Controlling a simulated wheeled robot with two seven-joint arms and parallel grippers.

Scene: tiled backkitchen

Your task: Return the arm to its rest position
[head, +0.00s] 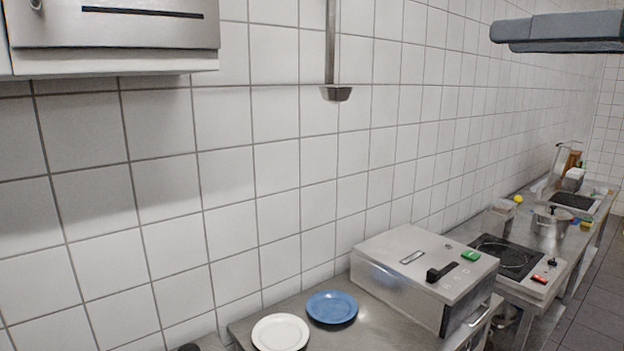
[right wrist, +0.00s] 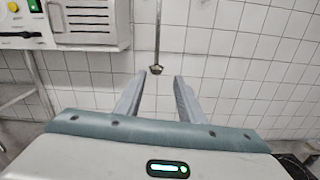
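My right gripper (head: 503,39) is at the upper right of the head view, raised high above the counter, with its grey fingers pointing left. In the right wrist view its two fingers (right wrist: 159,80) stand apart with nothing between them, facing the tiled wall. The gripper touches nothing that I can see. My left gripper is not in view.
Below are a white plate (head: 280,333), a blue plate (head: 332,307) and a steel appliance (head: 400,262). A hob (head: 508,256), pot (head: 550,222) and sink (head: 572,201) lie farther right. A wall cabinet (head: 115,30) and hanging rod (head: 331,45) are on the wall.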

